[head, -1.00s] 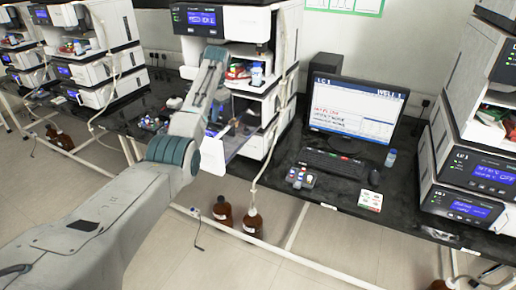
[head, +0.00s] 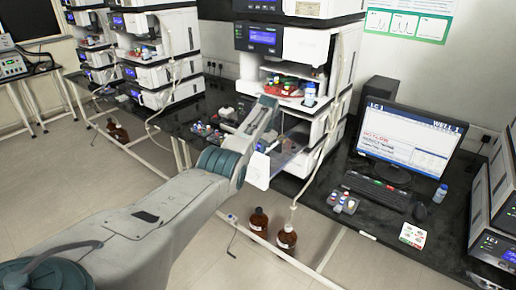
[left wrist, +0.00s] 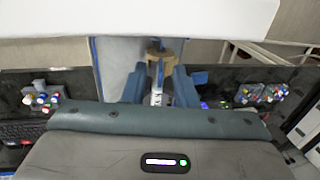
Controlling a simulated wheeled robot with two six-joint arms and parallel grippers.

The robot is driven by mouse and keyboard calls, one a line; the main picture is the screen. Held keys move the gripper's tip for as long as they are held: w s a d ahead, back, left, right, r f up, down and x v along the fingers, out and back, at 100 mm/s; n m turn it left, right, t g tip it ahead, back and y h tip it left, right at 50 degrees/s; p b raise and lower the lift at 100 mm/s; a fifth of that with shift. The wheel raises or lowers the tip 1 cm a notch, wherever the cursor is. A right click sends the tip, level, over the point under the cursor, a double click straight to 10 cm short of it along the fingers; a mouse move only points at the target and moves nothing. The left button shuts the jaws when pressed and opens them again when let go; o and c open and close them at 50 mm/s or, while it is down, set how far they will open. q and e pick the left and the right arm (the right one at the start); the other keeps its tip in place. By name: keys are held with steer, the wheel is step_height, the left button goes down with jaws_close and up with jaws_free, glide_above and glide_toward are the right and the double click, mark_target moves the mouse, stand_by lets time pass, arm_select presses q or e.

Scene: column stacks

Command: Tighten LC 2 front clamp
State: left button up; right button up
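My left arm comes in from the lower left in the head view and reaches the front of the middle instrument stack (head: 312,45). My left gripper (left wrist: 159,82) shows in the left wrist view, with a blue finger on each side of a slim part with a white label (left wrist: 156,97). A tan, clamp-like piece (left wrist: 157,56) sits just beyond the fingertips. I cannot tell whether the fingers press on anything. In the head view the fingers are hidden or too small to make out. No LC 2 label is readable. My right gripper is not in view.
A black bench carries a monitor (head: 408,143), a keyboard (head: 376,190) and a vial rack (head: 342,202). Brown bottles (head: 286,238) stand on the floor below. More stacks (head: 160,50) stand at left. A white panel (head: 258,171) is beside my wrist.

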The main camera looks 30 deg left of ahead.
arm_select(q)
steer(key=shift+f, duration=0.15)
steer(key=c, duration=0.5)
jaws_close()
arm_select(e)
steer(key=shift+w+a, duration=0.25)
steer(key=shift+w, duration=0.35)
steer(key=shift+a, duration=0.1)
arm_select(q)
steer(key=shift+d+y+p, duration=0.4)
steer(key=shift+y+p, duration=0.3)
steer(key=shift+p, duration=0.4)
steer(key=shift+d+f+y+p, duration=0.15)
steer(key=shift+d+y+p, duration=0.25)
steer(key=shift+y, duration=0.3)
steer(key=shift+d+f+y, duration=0.3)
steer(key=shift+f+y, duration=0.15)
steer(key=shift+y, duration=0.55)
steer(key=shift+s+d+f+y+b, duration=0.1)
steer(key=shift+d+f+y+b, duration=0.2)
steer(key=shift+y+b, duration=0.6)
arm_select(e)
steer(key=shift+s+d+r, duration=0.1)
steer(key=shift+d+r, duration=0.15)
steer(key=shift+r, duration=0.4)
arm_select(q)
steer(key=shift+r, duration=0.1)
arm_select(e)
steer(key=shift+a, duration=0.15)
